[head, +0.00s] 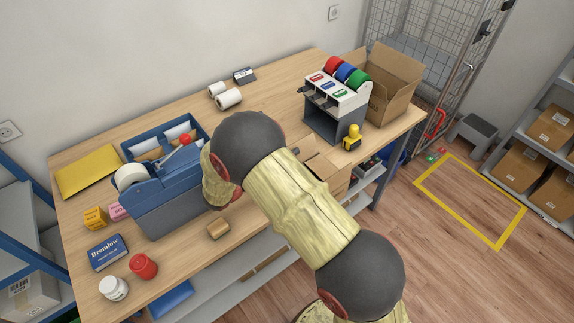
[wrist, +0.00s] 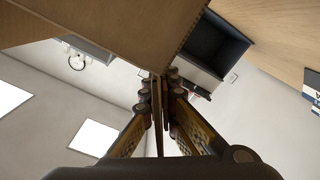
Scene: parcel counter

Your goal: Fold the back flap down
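A brown cardboard box (head: 335,174) stands on the counter right of my arm in the head view. Part of its top and flaps shows; my arm hides the rest, and I cannot tell which flap is the back one. In the wrist view a large brown cardboard panel (wrist: 115,28) fills the upper part, close to the fingertips. My arm hides the gripper in the head view.
A tape dispenser (head: 338,105) with red, blue and green rolls stands behind the box, beside an open carton (head: 392,88). A yellow tool (head: 352,138) stands near. A blue packing station (head: 170,190) is left of my arm. A small brown block (head: 218,229) lies in front.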

